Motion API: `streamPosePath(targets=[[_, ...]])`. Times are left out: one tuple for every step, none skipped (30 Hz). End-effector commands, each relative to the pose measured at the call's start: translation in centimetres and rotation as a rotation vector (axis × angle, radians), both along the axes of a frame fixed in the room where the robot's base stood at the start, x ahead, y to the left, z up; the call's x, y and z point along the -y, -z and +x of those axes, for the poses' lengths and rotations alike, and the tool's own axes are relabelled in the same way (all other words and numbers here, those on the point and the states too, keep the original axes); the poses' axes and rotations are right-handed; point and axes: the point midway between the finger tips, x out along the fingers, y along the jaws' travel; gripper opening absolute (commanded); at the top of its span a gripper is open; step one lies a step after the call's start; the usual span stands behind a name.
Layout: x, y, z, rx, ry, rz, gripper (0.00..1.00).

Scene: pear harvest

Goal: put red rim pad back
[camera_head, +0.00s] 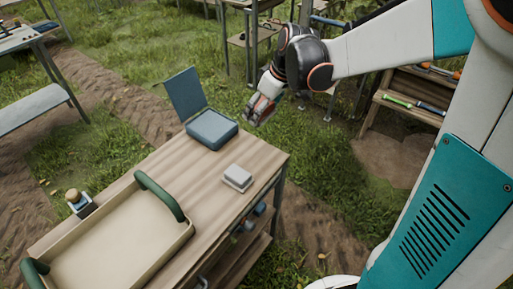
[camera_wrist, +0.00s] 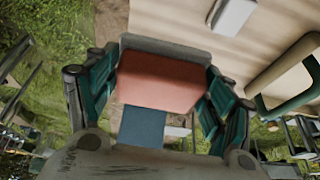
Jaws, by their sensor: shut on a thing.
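My gripper (camera_head: 257,110) is shut on the red rim pad (camera_wrist: 160,82), a flat salmon-red block with a grey strip along its far edge. In the head view the red pad (camera_head: 265,102) is a small patch between the fingers. The gripper hangs in the air beyond the wooden table's far right corner, to the right of and above an open blue case (camera_head: 213,128). The case's lid (camera_head: 186,93) stands up at its back; its inside is hard to make out. In the wrist view a blue panel (camera_wrist: 143,126) shows below the pad, partly hidden.
On the wooden table (camera_head: 180,172) are a small light-grey box (camera_head: 237,178) and a cream tray (camera_head: 118,243) with green handles. A shelf with tools (camera_head: 405,103) stands at the right. Grass lies between the tables. Bare tabletop surrounds the grey box.

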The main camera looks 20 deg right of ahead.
Motion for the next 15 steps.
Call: streamPosePath(targets=[[0.0, 0.9, 0.0, 0.000, 0.000, 0.000, 0.52], [0.0, 1.4, 0.0, 0.000, 0.000, 0.000, 0.52], [0.0, 2.3, 0.0, 0.000, 0.000, 0.000, 0.52], [0.0, 3.0, 0.0, 0.000, 0.000, 0.000, 0.52], [0.0, 3.8, 0.0, 0.000, 0.000, 0.000, 0.52], [0.0, 4.8, 0.0, 0.000, 0.001, 0.000, 0.52], [0.0, 5.6, 0.0, 0.000, 0.001, 0.000, 0.52], [0.0, 6.3, 0.0, 0.000, 0.001, 0.000, 0.52], [0.0, 7.3, 0.0, 0.000, 0.001, 0.000, 0.52], [0.0, 8.0, 0.0, 0.000, 0.001, 0.000, 0.52], [0.0, 8.8, 0.0, 0.000, 0.001, 0.000, 0.52], [0.0, 9.8, 0.0, 0.000, 0.001, 0.000, 0.52], [0.0, 10.5, 0.0, 0.000, 0.001, 0.000, 0.52], [0.0, 11.2, 0.0, 0.000, 0.001, 0.000, 0.52], [0.0, 12.1, 0.0, 0.000, 0.001, 0.000, 0.52]])
